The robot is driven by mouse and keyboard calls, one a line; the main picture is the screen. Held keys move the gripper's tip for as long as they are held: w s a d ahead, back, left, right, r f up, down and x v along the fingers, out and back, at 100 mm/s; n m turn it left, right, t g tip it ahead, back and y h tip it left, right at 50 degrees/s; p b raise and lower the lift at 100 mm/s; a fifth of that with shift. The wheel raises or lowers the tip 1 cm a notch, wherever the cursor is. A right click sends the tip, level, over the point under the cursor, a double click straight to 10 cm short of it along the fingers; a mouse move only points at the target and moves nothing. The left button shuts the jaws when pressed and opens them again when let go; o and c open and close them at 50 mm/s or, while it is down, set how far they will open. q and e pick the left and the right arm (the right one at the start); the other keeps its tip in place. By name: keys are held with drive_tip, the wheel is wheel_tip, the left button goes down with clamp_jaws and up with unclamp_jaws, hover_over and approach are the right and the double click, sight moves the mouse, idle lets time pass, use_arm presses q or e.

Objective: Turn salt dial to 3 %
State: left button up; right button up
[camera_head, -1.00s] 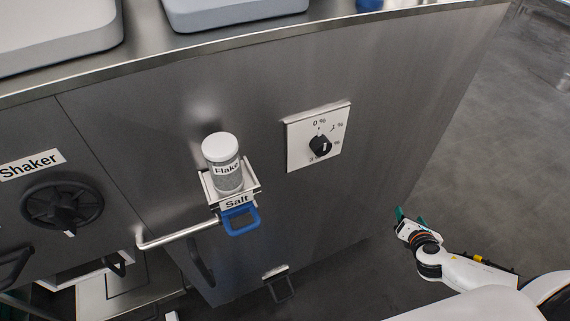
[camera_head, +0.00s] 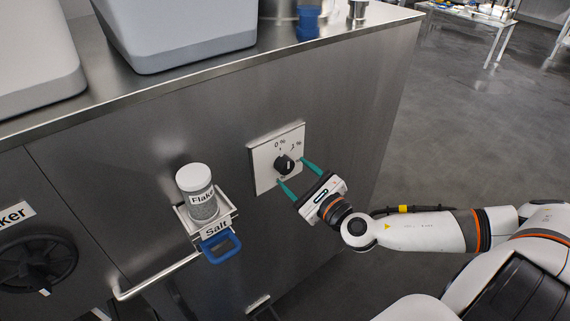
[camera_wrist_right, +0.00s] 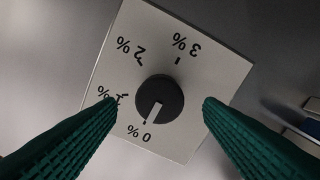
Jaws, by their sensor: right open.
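The salt dial (camera_head: 285,164) is a round black knob with a white pointer on a square pale plate (camera_head: 263,161) on the steel front. In the right wrist view the dial (camera_wrist_right: 160,97) shows upside down; its pointer is at or close to the 0 % mark, and 3 % (camera_wrist_right: 186,44) is at the top. My right gripper (camera_head: 292,171) is open, its green fingers on either side of the knob. A gap shows between each finger and the knob in the right wrist view (camera_wrist_right: 158,102). My left gripper is not in view.
A white-capped jar labelled Flake (camera_head: 198,192) stands on the Salt holder (camera_head: 216,229), which has a blue handle (camera_head: 220,246), left of the dial. A steel bar (camera_head: 158,277) and black handwheel (camera_head: 36,263) are further left. Grey tubs (camera_head: 185,40) stand on the steel top.

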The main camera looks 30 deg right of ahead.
sight(288, 168)
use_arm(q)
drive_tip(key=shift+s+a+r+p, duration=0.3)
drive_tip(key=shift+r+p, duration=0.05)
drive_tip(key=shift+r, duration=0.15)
use_arm(e)
drive_tip(key=shift+w+a, duration=0.15)
drive_tip(key=shift+w, duration=2.15)
drive_tip(key=c, duration=1)
drive_tip(key=shift+o, duration=0.2)
